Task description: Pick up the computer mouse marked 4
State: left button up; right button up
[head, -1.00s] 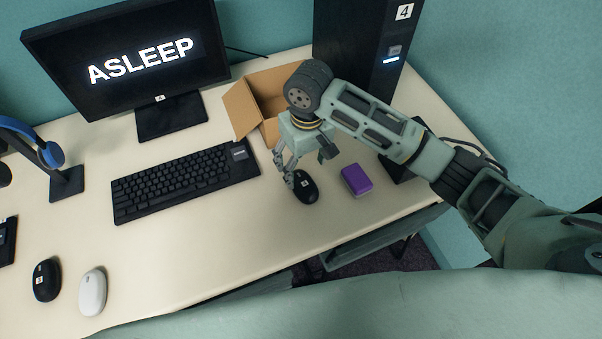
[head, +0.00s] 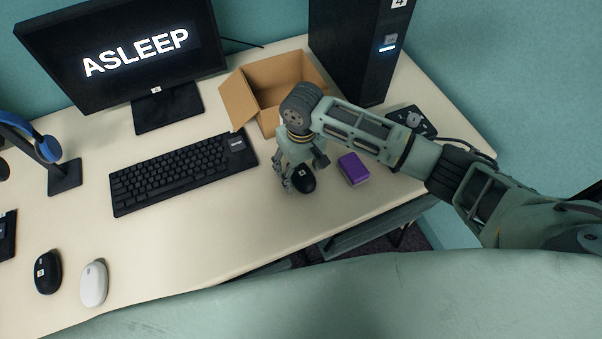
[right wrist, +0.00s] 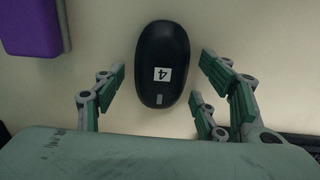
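The black computer mouse marked 4 (head: 303,180) lies on the desk below my right gripper (head: 294,186). In the right wrist view the mouse (right wrist: 161,62) shows its white label with a 4, upside down. My right gripper (right wrist: 158,92) is open there, with fingers on both sides of the mouse and clear gaps between. My left gripper is in neither view.
A purple block (head: 354,168) lies just right of the mouse. An open cardboard box (head: 238,99) and a keyboard (head: 180,178) stand behind and left. A black mouse (head: 47,272) and a white mouse (head: 94,284) lie at the front left. A black computer tower (head: 350,50) stands behind.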

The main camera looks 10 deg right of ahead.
jog(key=c, duration=1.1)
jog(key=shift+r, duration=0.1)
